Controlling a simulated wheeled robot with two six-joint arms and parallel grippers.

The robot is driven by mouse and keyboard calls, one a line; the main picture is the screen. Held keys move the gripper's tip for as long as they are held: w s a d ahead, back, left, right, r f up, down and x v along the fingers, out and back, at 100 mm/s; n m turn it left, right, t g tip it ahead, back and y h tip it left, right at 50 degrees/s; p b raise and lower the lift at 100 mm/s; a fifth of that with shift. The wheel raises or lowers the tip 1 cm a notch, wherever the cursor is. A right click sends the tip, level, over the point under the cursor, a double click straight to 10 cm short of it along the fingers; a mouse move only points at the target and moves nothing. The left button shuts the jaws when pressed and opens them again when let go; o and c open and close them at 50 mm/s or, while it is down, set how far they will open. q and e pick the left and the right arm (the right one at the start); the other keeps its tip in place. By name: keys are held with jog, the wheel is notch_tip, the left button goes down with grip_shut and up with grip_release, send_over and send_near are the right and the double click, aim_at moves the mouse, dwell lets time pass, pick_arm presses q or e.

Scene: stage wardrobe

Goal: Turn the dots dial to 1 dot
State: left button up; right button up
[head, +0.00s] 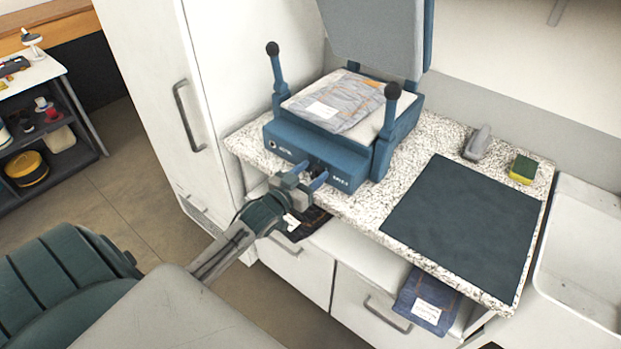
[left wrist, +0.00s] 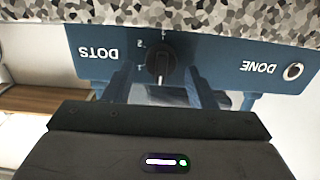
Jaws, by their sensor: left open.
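The dots dial (left wrist: 160,64) is a small black knob on the front panel of the blue press, beside the word DOTS. The left wrist view shows the panel upside down. A light mark shows on the knob's lower side in that picture. Small numerals stand around the knob, too small to read surely, so I cannot tell the setting. My left gripper (head: 306,178) is at the press front (head: 292,148). In the left wrist view its two fingers (left wrist: 160,84) are open, one on each side of the knob, not visibly touching it. My right gripper is not in view.
The press lid (head: 378,38) stands raised over folded denim (head: 345,98) with a white label. A round DONE button (left wrist: 293,71) shares the panel. The speckled counter (head: 405,180) also holds a dark mat (head: 462,225), a sponge (head: 522,169) and a grey object (head: 477,143).

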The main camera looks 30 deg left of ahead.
pick_arm(q)
jog(key=c, duration=1)
jog(key=shift+o, duration=0.2)
jog(key=shift+f+m+b, duration=0.1)
jog(key=shift+m+b, duration=0.25)
jog(key=shift+m, duration=0.15)
jog(key=m+b, duration=0.2)
jog(key=m, duration=0.1)
jog(key=shift+d+f, duration=0.1)
jog(key=shift+d, duration=0.1)
jog(key=m+b, duration=0.1)
jog(key=m, duration=0.1)
jog(key=shift+d+m, duration=0.1)
jog(key=shift+m, duration=0.2)
jog(key=m+b, duration=0.1)
jog(key=m, duration=0.1)
jog(key=shift+d+f+m+b, duration=0.1)
jog(key=shift+m+b, duration=0.2)
jog(key=shift+b, duration=0.05)
jog(key=shift+d+m+b, duration=0.1)
jog(key=shift+m+b, duration=0.4)
jog(key=shift+m, duration=1)
